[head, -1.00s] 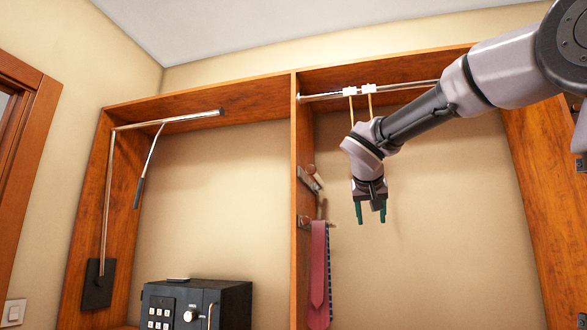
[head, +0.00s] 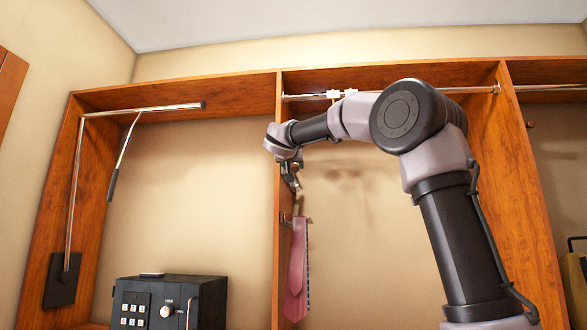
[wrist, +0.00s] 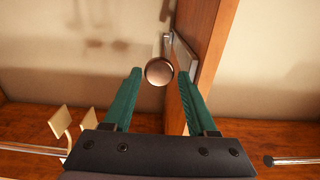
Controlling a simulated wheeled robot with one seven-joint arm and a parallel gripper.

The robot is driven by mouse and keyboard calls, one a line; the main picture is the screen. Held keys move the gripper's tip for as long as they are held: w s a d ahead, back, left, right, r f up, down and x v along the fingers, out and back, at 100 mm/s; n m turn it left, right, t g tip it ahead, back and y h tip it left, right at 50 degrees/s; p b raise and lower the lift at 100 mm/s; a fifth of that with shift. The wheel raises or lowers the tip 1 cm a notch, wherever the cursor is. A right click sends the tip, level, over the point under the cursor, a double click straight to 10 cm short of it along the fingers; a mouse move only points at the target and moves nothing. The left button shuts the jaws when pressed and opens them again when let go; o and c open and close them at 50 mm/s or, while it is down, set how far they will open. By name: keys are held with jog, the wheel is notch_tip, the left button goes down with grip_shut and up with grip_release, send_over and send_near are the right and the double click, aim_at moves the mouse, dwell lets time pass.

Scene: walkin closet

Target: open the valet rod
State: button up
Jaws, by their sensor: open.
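The valet rod sits on the upright wooden divider. In the wrist view its round brownish end knob (wrist: 159,71) shows between my two green fingertips, in front of a metal mounting plate (wrist: 184,58) on the divider. My gripper (wrist: 160,76) is open, with a finger on each side of the knob in the picture; neither clearly touches it. The right finger is close to the divider's face. In the head view my gripper (head: 291,163) is at the divider, just above the hooks, and my wrist mostly hides the rod.
The wooden divider (head: 278,205) stands beside my gripper. Red and dark ties (head: 297,270) hang below it. A hanging rail (head: 305,97) with white hanger parts runs above. A black safe (head: 170,302) and a pull-down rail (head: 145,110) are at left. The back wall right of the divider is clear.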

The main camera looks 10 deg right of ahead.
jog(key=shift+x, duration=1.3)
jog(key=shift+s, duration=0.1)
grip_shut()
dwell(0.4)
